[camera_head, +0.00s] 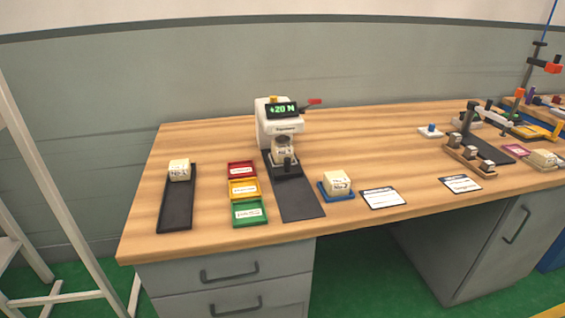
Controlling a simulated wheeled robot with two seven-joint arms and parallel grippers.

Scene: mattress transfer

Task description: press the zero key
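A white test device (263,127) stands at the back of the wooden table, left of centre. Its black display (282,110) shows green text that looks like "+20 N". A red-tipped lever (314,101) sticks out at its right. A pale block (284,151) sits under its head. A small white box with a blue button (431,130) stands further right at the back. No key label is readable, so I cannot tell which part is the zero key. Neither of my grippers is in view.
A black tray (176,213) with a pale block is at left, beside red, yellow and green trays (250,221). Another block (336,183) sits on a blue tray. White cards (383,198) lie at the front. Stands and weights crowd the right. The back middle is clear.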

